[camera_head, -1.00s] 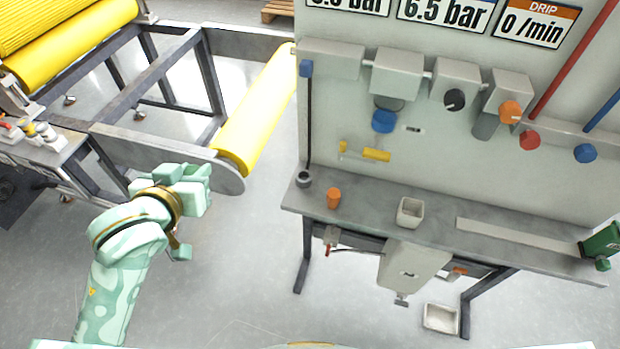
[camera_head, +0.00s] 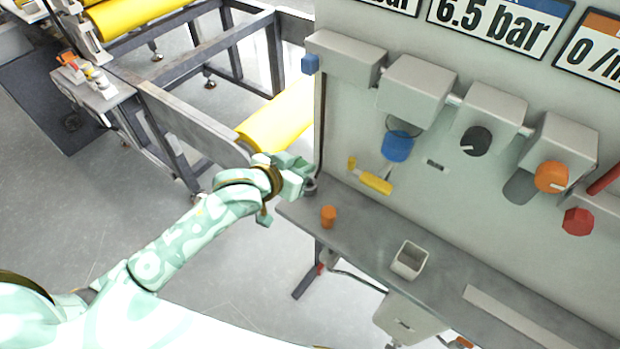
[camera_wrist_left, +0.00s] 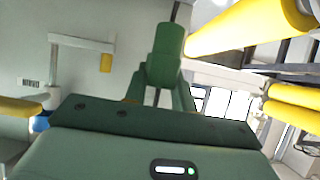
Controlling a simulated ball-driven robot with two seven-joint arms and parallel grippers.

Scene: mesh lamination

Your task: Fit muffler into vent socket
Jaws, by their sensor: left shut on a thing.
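My left gripper (camera_head: 292,178) is in front of the left end of the bench, close to a small dark grey round cup (camera_head: 310,187) and partly overlapping it in the picture. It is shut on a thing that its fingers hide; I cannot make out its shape. In the left wrist view the green fingers (camera_wrist_left: 163,62) are close together, with a little brass-yellow showing behind them. I cannot pick out the muffler or the vent socket for certain. A yellow-handled fitting (camera_head: 374,183) is on the panel above the bench. My right gripper is not in view.
The grey bench (camera_head: 345,222) carries an orange cup (camera_head: 328,216) and an open pale square container (camera_head: 409,260). The panel above bears a blue bowl-shaped unit (camera_head: 397,146) and knobs.

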